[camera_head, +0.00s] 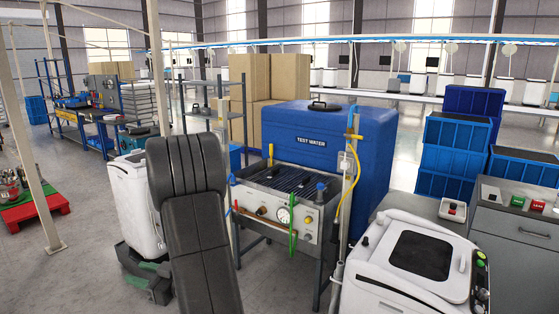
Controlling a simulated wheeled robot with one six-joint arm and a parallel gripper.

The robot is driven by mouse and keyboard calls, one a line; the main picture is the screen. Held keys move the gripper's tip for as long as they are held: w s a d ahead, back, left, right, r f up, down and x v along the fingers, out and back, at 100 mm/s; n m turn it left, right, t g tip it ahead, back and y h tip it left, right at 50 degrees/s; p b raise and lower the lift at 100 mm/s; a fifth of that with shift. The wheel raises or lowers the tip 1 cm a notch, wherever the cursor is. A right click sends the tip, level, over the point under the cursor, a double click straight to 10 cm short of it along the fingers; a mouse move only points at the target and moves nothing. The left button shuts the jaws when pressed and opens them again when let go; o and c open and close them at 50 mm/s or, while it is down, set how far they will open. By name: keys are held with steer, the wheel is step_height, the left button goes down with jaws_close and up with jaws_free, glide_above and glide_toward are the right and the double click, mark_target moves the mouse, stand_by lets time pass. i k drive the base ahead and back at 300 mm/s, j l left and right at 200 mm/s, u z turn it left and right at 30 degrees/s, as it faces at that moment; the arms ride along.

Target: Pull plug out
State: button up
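No plug can be made out for certain. A white box (346,163), perhaps a socket, is fixed to an upright pole in front of the blue test water tank (330,135). A yellow cable (355,190) hangs in a curve beside this box and runs down along the pole. Whether a plug sits in the box is too small to tell. A dark grey link of my arm (195,235) stands in the foreground, left of the test bench. My gripper is not in view.
A metal test bench (297,233) with a gauge and valves stands before the tank. A white appliance (410,262) fills the front right, near a grey counter (515,245) with button boxes. Another white appliance (135,200) stands behind my arm. Bare floor (85,265) lies at left.

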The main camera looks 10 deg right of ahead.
mark_target(344, 165)
steer(key=i+j+u, duration=0.5)
steer(key=i+u, duration=0.75)
steer(key=i+z, duration=0.95)
steer(key=i+j+z, duration=0.2)
steer(key=z, duration=0.3)
steer(key=i+z, duration=0.15)
steer(key=z, duration=0.3)
steer(key=i+z, duration=0.2)
steer(key=z, duration=0.3)
steer(key=i+j+z, duration=0.1)
steer(key=z, duration=0.35)
steer(key=i+j+z, duration=0.15)
steer(key=z, duration=0.3)
steer(key=i+z, duration=0.2)
steer(key=z, duration=0.2)
steer(key=i+j+z, duration=0.2)
steer(key=z, duration=0.25)
steer(key=i+j+z, duration=0.2)
steer(key=z, duration=0.2)
steer(key=i+j+z, duration=0.2)
steer(key=z, duration=0.2)
